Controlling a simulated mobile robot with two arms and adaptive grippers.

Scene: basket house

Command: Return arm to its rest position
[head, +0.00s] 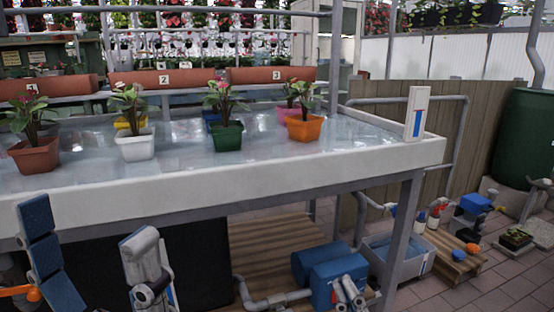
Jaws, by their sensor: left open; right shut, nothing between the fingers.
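My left gripper (88,222) is at the lower left of the head view. Its two fingers stand upright and wide apart, one with dark blue pads and one white and grey. It is open, with nothing seen held between the fingers, in front of the long table's front edge. My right gripper (346,287) shows small at the bottom, right of centre. Its two grey-white fingers lie side by side, shut and empty, in front of a blue pump-like unit (312,264). Most of both arms is out of the frame.
A long pale table (300,170) spans the view, holding several potted plants, including a white pot (135,144) and an orange pot (305,128). A grey table leg (402,235) stands at right.

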